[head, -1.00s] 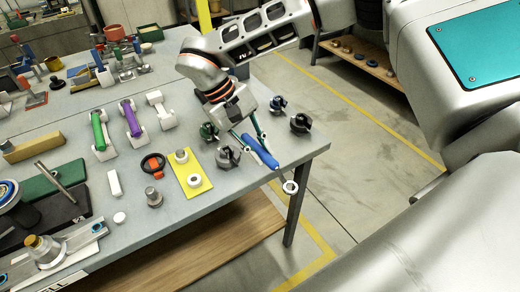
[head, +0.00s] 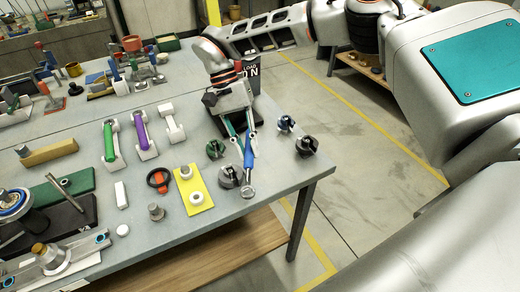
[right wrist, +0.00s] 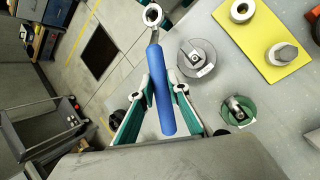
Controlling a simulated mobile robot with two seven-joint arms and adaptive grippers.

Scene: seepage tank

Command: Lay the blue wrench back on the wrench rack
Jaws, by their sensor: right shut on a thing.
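The blue wrench (head: 248,152) is held in my right gripper (head: 242,138) near the table's right front corner. Its metal ring end points toward the front edge in the head view. In the right wrist view the blue handle (right wrist: 160,85) lies between the green-padded fingers (right wrist: 163,105), ring end away from the palm. The wrench rack shows as white cradles on the table left of the gripper: one bears a green wrench (head: 109,142), one a purple wrench (head: 141,131), and the rightmost cradle (head: 171,122) bears no coloured handle. My left gripper is out of view.
Several round knob-like parts stand around the gripper, among them a green one (head: 215,149), a grey one (head: 229,176) and a dark one (head: 307,146). A yellow plate (head: 192,190) and a red-and-black ring part (head: 158,180) lie left. A dark sign (head: 250,72) stands behind.

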